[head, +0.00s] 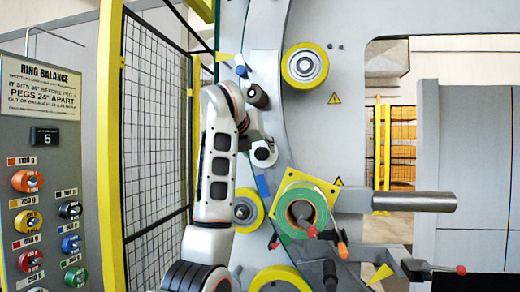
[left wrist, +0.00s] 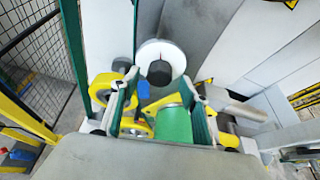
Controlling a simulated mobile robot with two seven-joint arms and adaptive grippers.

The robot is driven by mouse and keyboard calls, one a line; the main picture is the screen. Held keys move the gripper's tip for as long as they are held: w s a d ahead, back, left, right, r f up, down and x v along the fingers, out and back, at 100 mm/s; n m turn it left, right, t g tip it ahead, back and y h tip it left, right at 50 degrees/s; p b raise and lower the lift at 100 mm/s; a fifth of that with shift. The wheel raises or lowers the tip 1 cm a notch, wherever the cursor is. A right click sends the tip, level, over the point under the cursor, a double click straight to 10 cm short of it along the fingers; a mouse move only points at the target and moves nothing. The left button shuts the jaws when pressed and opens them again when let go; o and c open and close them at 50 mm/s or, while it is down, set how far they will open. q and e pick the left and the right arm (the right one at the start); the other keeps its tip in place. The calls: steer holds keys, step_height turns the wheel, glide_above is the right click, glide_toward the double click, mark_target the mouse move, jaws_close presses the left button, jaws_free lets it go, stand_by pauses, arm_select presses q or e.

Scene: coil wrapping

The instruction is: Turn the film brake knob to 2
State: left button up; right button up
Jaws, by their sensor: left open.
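The film brake knob (left wrist: 159,73) is a dark knob in the middle of a round white dial (left wrist: 148,51). A short red mark shows on the dial above the knob, but I cannot read any numbers. My left gripper (left wrist: 160,84) is open in the left wrist view, with a finger on each side below the dial. The knob appears just beyond and between the fingertips; I cannot tell whether they touch it. In the head view my left arm (head: 220,150) reaches up in front of the machine, and its fingers are not clear there. My right gripper is not in view.
A green roll (head: 303,210) and yellow rollers (head: 305,66) sit on the machine face. A grey bar (head: 414,201) sticks out to the right. A mesh fence (head: 155,135) and a Ring Balance panel (head: 40,150) with several coloured knobs stand to the left.

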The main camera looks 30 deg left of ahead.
mark_target(262, 154)
arm_select(q)
steer(key=shift+x, duration=1.15)
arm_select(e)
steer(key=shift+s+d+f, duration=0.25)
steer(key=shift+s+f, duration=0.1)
arm_select(q)
steer(key=c, duration=1.1)
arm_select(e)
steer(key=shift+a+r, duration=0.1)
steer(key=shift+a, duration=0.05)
